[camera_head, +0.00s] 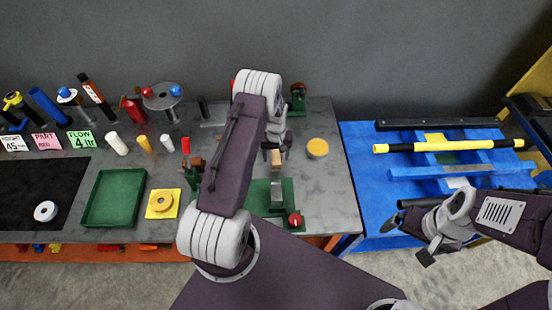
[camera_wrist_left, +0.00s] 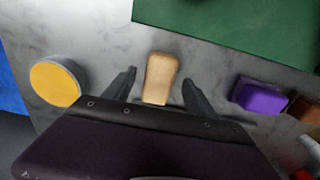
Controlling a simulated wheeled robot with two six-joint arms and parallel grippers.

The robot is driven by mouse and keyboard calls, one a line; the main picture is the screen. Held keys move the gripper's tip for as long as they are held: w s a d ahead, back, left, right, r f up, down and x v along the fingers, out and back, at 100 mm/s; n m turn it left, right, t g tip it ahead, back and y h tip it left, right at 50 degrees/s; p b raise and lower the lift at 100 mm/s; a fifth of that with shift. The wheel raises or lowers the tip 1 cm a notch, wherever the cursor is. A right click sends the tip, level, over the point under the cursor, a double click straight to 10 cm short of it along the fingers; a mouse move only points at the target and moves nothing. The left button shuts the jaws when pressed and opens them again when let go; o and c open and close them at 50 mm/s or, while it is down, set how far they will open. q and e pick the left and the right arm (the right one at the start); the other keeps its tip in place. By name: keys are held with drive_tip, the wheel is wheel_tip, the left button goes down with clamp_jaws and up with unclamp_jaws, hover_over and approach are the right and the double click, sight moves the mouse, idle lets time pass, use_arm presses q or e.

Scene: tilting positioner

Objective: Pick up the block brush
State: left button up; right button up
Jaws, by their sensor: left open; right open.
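The block brush, seen as a tan wooden block (camera_head: 277,158), lies on the grey bench; no bristles show. In the left wrist view the tan block (camera_wrist_left: 160,78) lies between and slightly beyond the fingertips. My left gripper (camera_head: 276,147) is open above it, with one finger on either side and a visible gap to each; it also shows in the left wrist view (camera_wrist_left: 160,90). I cannot tell how high the fingers are above the bench. My right gripper (camera_head: 410,240) is open and empty, at the right near the blue table.
A yellow-topped round tin (camera_head: 317,148) stands right of the brush. A green base with a vise (camera_head: 277,195) is in front of it. A purple block (camera_wrist_left: 259,95) shows in the left wrist view. A green tray (camera_head: 114,198) lies left; the blue table (camera_head: 365,190) holds a yellow-and-black bar.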

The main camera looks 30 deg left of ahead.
use_arm(q)
drive_tip(key=shift+f, duration=0.6)
drive_tip(key=shift+w+f, duration=0.35)
drive_tip(key=shift+f, duration=0.15)
drive_tip(key=shift+s+r, duration=0.15)
drive_tip(key=shift+s, duration=0.05)
drive_tip(key=c, duration=1.4)
clamp_jaws()
use_arm(e)
drive_tip(key=shift+w+r, duration=0.2)
drive_tip(key=shift+w, duration=0.05)
use_arm(q)
drive_tip(key=shift+w, duration=0.1)
wheel_tip(320, 180, up, 4)
drive_tip(key=shift+b, duration=1)
drive_tip(key=d+r+b, duration=0.1)
drive_tip(key=d+r, duration=0.2)
drive_tip(key=d, duration=0.2)
drive_tip(key=s+d+r+b, duration=0.1)
drive_tip(key=d+r+b, duration=0.1)
drive_tip(key=d+r, duration=0.2)
drive_tip(key=d, duration=0.2)
drive_tip(key=shift+s+d, duration=0.15)
drive_tip(key=shift+d, duration=0.15)
use_arm(e)
wheel_tip(320, 180, down, 5)
drive_tip(key=shift+r, duration=0.1)
